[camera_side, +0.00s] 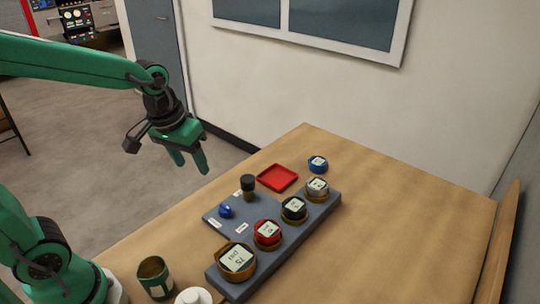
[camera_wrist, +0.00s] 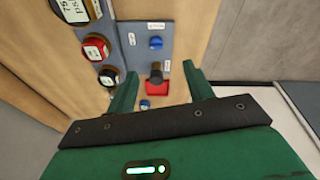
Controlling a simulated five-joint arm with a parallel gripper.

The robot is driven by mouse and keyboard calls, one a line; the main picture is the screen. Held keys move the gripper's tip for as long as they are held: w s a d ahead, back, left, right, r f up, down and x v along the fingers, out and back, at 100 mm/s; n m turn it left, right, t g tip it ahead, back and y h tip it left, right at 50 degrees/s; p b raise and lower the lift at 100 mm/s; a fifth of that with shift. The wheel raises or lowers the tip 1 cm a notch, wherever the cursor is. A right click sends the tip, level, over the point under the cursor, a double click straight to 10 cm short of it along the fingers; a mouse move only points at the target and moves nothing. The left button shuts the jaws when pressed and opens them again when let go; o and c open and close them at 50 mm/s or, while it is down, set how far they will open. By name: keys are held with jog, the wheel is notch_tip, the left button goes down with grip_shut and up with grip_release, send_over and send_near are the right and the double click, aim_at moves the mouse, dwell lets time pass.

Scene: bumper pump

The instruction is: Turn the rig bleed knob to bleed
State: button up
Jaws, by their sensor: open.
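A small blue knob (camera_side: 225,211) sits on the grey panel (camera_side: 270,246), with small white labels around it that are too small to read. It looks like the bleed knob and also shows in the wrist view (camera_wrist: 155,42). I cannot tell its setting. A black-topped knob on a brass stem (camera_side: 248,186) stands behind it, also seen in the wrist view (camera_wrist: 156,70). My gripper (camera_side: 192,166) is open and empty, in the air above and beyond the table's left edge, apart from the panel. Its two fingers (camera_wrist: 163,70) show in the wrist view.
The table's right side is clear.

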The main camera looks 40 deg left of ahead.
aim_at(224, 206)
jog(key=w+f+n+g, duration=0.1)
jog(key=w+f, duration=0.1)
jog(key=f, duration=0.1)
jog(key=w+f, duration=0.2)
jog(key=f, duration=0.1)
jog(key=w+d+f+n+g, duration=0.1)
jog(key=w+f, duration=0.1)
jog(key=f, duration=0.2)
jog(key=shift+w+d+n+g, duration=0.1)
jog(key=shift+w+n+g, duration=0.2)
jog(key=shift+w, duration=0.1)
jog(key=shift+f, duration=0.1)
jog(key=shift+f, duration=3.8)
jog(key=c, duration=0.9)
